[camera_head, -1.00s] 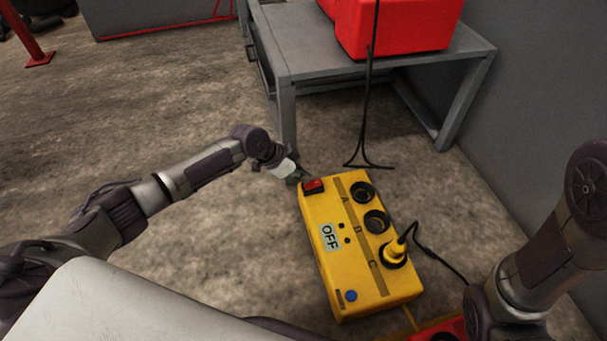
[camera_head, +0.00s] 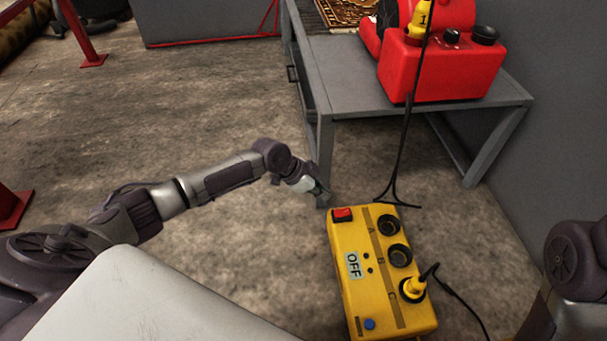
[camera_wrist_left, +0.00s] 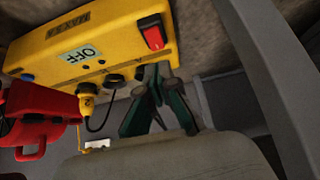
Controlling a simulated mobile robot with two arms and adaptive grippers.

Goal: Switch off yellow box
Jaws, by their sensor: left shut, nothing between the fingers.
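The yellow box (camera_head: 379,285) stands on the floor in the head view, with a red rocker switch (camera_head: 342,214) at its far left corner and a label reading OFF (camera_head: 354,265). A yellow plug sits in the nearest of its sockets. My left gripper (camera_head: 322,196) is just beyond the switch, apart from it, and its fingers are closed and empty. In the left wrist view the box (camera_wrist_left: 85,40), the red switch (camera_wrist_left: 154,37) and the green-dark fingers (camera_wrist_left: 155,80) show. My right gripper is out of view; only part of my right arm shows.
A grey table (camera_head: 345,80) stands behind the box, carrying a red machine (camera_head: 440,70). A black cable (camera_head: 404,150) hangs from it to the floor. A grey wall (camera_head: 560,120) closes the right side. The floor to the left is open.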

